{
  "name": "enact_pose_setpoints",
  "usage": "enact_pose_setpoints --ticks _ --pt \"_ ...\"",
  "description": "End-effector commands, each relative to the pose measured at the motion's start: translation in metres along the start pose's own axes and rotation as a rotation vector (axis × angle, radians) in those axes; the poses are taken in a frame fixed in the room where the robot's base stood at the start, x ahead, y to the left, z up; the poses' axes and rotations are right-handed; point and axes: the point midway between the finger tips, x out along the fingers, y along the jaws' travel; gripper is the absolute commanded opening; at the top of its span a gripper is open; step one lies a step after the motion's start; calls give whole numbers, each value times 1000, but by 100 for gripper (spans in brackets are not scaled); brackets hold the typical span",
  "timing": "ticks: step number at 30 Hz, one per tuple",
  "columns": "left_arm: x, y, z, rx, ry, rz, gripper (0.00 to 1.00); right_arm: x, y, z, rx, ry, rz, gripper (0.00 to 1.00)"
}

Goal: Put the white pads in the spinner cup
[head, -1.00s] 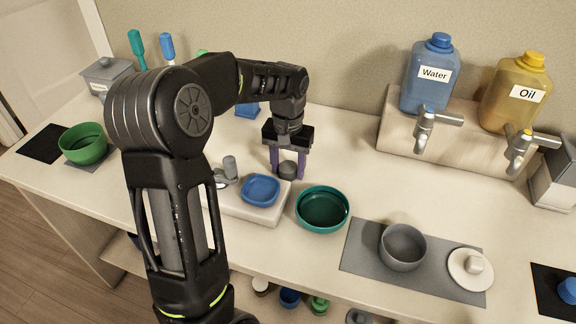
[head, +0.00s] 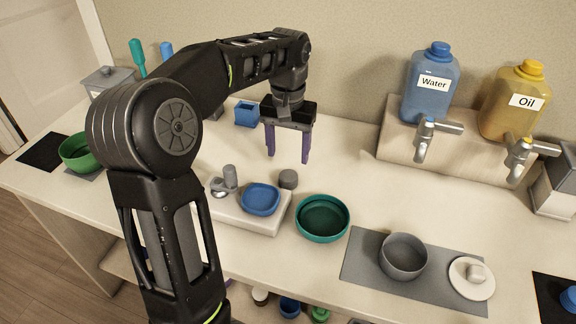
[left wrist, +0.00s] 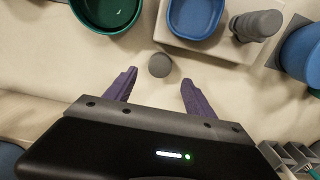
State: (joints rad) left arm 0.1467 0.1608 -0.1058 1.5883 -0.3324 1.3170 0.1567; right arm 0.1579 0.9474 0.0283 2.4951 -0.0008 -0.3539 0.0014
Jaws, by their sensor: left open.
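My left gripper (head: 288,158) is open and empty, fingers pointing down above the counter behind a small grey cylinder (head: 288,179). In the left wrist view, its purple fingers (left wrist: 155,92) are spread apart, and the grey cylinder (left wrist: 160,65) stands beyond the tips, roughly between them. The cylinder is beside a white base (head: 245,217) that carries a blue dish (head: 260,198) and a grey knobbed piece (head: 229,178). I cannot make out any white pads or tell which piece is the spinner cup. My right gripper is out of view.
A teal bowl (head: 322,218) stands right of the white base. A grey bowl (head: 403,256) and a white lid (head: 471,278) are on a grey mat (head: 362,268). A blue box (head: 246,113) stands behind. Water (head: 431,82) and oil (head: 515,100) dispensers stand back right.

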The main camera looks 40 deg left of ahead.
Motion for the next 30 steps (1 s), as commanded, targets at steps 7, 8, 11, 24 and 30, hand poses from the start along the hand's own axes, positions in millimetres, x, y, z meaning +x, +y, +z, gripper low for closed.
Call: enact_pose_setpoints --ticks 7,8,11,24,30 --pt "-34 0 0 0 1 0 63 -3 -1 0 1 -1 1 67" --pt "-35 0 0 0 1 0 63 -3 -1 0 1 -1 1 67" --pt "-37 0 0 0 1 0 63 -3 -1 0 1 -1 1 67" --pt "-36 0 0 0 0 0 63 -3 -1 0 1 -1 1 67" --pt "-46 -3 1 -7 14 2 68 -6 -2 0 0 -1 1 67"
